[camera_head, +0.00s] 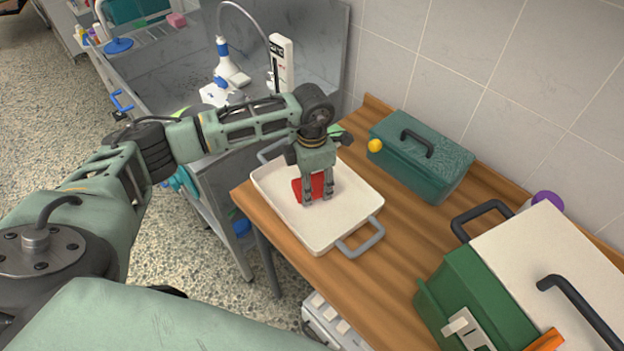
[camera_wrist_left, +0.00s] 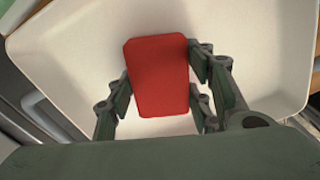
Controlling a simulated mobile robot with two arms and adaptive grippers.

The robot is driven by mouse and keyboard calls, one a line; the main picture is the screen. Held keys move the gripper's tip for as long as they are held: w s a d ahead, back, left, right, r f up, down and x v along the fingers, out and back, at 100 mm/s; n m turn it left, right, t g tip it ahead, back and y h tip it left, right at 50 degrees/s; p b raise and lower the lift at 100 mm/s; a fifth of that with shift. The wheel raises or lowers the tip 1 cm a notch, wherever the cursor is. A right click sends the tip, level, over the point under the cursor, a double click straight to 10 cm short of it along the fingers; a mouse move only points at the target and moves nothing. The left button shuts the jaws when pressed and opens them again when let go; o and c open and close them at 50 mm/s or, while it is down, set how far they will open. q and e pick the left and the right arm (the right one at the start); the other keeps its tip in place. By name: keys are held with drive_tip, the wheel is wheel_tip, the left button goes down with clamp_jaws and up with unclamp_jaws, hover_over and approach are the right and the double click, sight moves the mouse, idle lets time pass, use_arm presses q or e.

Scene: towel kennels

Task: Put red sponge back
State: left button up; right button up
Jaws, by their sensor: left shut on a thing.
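The red sponge (camera_head: 296,189) is at the white tray (camera_head: 350,214), which has grey handles and stands on the wooden table. My left gripper (camera_head: 317,197) points down over the tray with its fingers at the sponge. In the left wrist view the red sponge (camera_wrist_left: 158,75) sits between the two fingers of my left gripper (camera_wrist_left: 160,90), with the tray's white floor (camera_wrist_left: 85,50) behind it. The gripper is shut on the sponge. I cannot tell whether the sponge touches the tray floor. My right gripper is not in view.
A teal lidded box (camera_head: 425,160) with a dark handle stands behind the tray, with a yellow ball (camera_head: 375,146) beside it. A green and white case (camera_head: 475,290) stands at the right. A steel sink unit (camera_head: 300,30) adjoins at the back left. Bare wood (camera_head: 385,255) lies right of the tray.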

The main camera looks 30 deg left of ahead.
sight(312, 183)
use_arm(q)
drive_tip(key=shift+f, duration=0.1)
drive_tip(key=shift+f+b, duration=0.15)
drive_tip(key=shift+b, duration=0.15)
drive_tip(key=o, duration=1.1)
drive_tip(key=shift+r, duration=0.4)
wheel_tip(312, 183, up, 12)
drive_tip(key=b, duration=0.3)
drive_tip(key=shift+f, duration=0.15)
